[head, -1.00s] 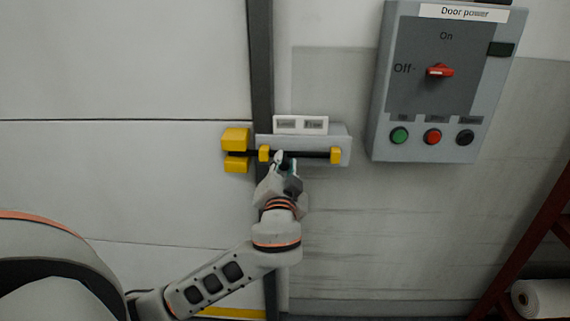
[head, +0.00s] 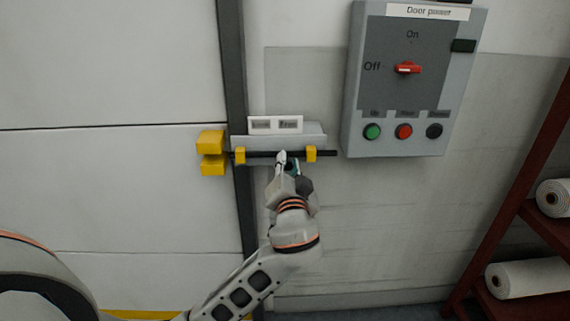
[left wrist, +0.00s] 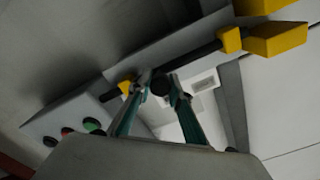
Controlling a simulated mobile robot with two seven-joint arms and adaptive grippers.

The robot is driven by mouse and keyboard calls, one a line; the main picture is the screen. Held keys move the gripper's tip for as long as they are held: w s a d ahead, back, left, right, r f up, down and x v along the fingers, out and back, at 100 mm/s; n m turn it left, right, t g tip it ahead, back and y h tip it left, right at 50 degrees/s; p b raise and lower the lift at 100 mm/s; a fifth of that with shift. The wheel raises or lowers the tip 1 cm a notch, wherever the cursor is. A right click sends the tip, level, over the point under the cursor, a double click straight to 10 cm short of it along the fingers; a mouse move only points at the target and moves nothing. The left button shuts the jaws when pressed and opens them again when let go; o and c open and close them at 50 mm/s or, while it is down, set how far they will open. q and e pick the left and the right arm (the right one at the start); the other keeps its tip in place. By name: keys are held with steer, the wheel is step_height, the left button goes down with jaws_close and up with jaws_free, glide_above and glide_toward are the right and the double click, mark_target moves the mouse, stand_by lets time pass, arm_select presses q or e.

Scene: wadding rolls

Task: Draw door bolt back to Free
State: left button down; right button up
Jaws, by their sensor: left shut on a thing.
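The door bolt is a black rod (head: 262,154) running through two yellow guides on a grey wall plate (head: 306,134). Its right end sticks out past the right guide (head: 311,154). A yellow keeper (head: 211,141) sits on the door edge at left; I cannot tell whether the rod's left tip is clear of it. My left gripper (head: 287,160) is shut on the bolt's dark knob, which shows between the fingers in the left wrist view (left wrist: 160,86). The gripper is below the right-hand window of the white label (head: 276,125), close to the right guide. My right gripper is not in view.
A grey door power box (head: 357,118) with a red switch (head: 407,68) and several buttons is on the wall to the right. The pale door (head: 110,190) fills the left. A red rack (head: 492,200) with white rolls (head: 525,278) stands at far right.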

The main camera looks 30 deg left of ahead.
arm_select(q)
steer(key=c, duration=1.9)
jaws_free()
steer(key=shift+w+d, duration=0.1)
steer(key=shift+d, duration=0.1)
steer(key=shift+o, duration=0.4)
steer(key=shift+d, duration=0.1)
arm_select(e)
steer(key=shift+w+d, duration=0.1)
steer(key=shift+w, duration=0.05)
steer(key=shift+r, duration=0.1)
arm_select(q)
steer(key=shift+s+d+f, duration=0.1)
steer(key=shift+s+d, duration=0.1)
steer(key=shift+s, duration=0.25)
steer(key=v, duration=1.1)
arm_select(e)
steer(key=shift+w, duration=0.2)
arm_select(q)
steer(key=shift+a, duration=0.1)
